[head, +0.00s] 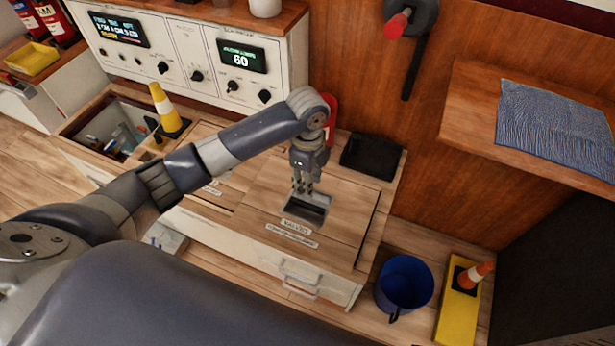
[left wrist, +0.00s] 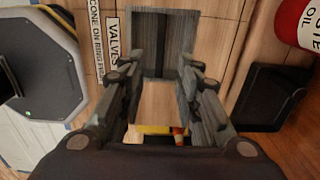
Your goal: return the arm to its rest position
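My left arm (head: 185,170) reaches in from the left across the wooden counter, bent at the elbow. My left gripper (head: 304,188) points down above a grey-framed recess (head: 312,208) in a wooden hatch (head: 345,215) labelled "VALVES". In the left wrist view the two fingers (left wrist: 160,95) stand well apart with nothing held between them. The recess (left wrist: 160,45) lies past the fingertips in that view; I cannot tell whether the fingers touch its edge. My right gripper is not in view.
A panel of knobs and displays (head: 190,55) stands behind. A yellow-white cone (head: 166,110) stands beside an open compartment (head: 105,130). A black tray (head: 371,156) and red container (head: 329,115) are near the gripper. A blue bucket (head: 404,284) is on the floor, right.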

